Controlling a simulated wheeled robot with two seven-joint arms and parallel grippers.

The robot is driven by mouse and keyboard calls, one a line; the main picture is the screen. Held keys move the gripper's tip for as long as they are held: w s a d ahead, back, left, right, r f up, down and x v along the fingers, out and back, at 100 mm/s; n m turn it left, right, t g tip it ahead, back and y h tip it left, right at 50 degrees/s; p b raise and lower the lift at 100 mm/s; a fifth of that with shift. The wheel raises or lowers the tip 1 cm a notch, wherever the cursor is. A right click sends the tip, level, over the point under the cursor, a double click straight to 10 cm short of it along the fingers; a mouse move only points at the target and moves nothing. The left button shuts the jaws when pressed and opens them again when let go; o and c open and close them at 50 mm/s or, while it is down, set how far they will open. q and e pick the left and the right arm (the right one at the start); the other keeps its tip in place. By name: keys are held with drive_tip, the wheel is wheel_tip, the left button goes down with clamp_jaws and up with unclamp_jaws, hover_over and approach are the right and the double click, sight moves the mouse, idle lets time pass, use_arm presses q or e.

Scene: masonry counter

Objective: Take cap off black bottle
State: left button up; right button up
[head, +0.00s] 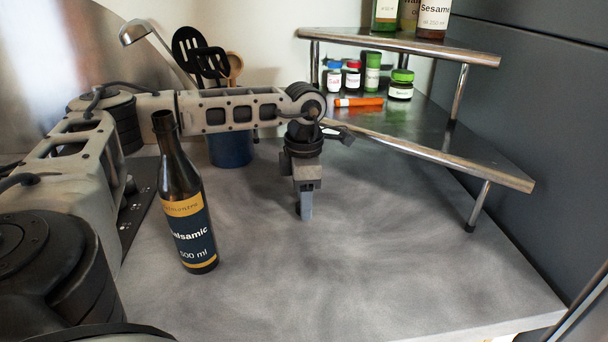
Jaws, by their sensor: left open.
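The black bottle (185,215) stands upright on the grey counter, left of the middle of the head view. Its label reads "balsamic" and "500 ml", with ochre bands. The bottle's dark top (163,121) shows against my left arm; I cannot tell cap from neck there. My left gripper (306,212) points down over the counter to the right of the bottle and clearly apart from it. It is open, with nothing seen in it, though its fingers overlap from this angle. My right gripper is not in view.
A two-tier corner shelf (440,147) holds small jars (400,85), an orange marker (358,102) and several bottles above. A blue utensil holder (230,150) stands behind my left arm. A dark hob (137,212) lies left of the bottle. The counter's front middle (400,270) is clear.

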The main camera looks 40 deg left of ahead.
use_arm(q)
wheel_tip(320, 180, up, 12)
drive_tip(key=shift+f, duration=0.2)
